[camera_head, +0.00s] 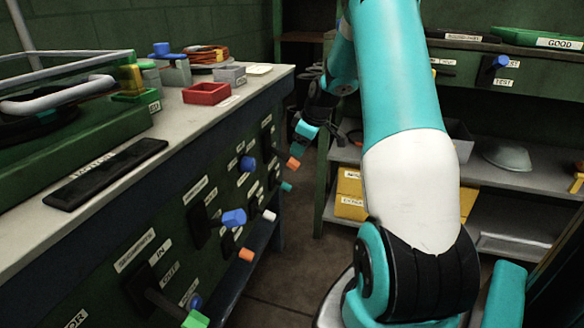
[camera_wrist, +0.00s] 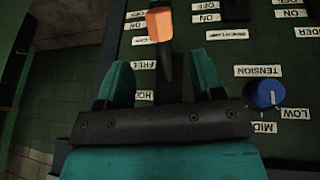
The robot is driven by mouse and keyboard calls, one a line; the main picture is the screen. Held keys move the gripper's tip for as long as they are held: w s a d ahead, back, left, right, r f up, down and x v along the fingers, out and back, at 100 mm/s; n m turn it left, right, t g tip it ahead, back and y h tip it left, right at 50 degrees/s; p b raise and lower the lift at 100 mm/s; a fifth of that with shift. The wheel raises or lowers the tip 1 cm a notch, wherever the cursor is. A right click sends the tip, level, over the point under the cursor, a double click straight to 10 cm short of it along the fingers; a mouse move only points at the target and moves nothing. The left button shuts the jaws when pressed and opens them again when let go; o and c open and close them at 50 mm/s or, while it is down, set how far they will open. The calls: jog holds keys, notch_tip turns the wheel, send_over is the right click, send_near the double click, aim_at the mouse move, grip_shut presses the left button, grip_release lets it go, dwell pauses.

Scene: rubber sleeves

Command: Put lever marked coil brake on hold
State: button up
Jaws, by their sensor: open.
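An orange-handled lever (camera_wrist: 160,25) shows in the wrist view on a dark green panel, its dark stem running down between my fingers. Labels beside it read FREE (camera_wrist: 144,65) and, partly hidden, HO… (camera_wrist: 144,95). A label above FREE is too small to read, so the coil brake name is not legible. My gripper (camera_wrist: 162,62) is open, with one teal finger on each side of the stem; I cannot tell whether either touches it. In the head view my gripper (camera_head: 306,130) is by the bench front, near an orange handle (camera_head: 293,163).
A blue TENSION knob (camera_wrist: 264,95) sits right of my gripper in the wrist view. In the head view, other handles stick out from the panel, including a blue one (camera_head: 234,217) and a lower orange one (camera_head: 246,254). A red tray (camera_head: 206,94) stands on the bench. Shelving stands behind.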

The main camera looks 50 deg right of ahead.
aim_at(293, 159)
jog(key=b+x, duration=0.1)
jog(key=x, duration=0.8)
jog(key=shift+b, duration=0.35)
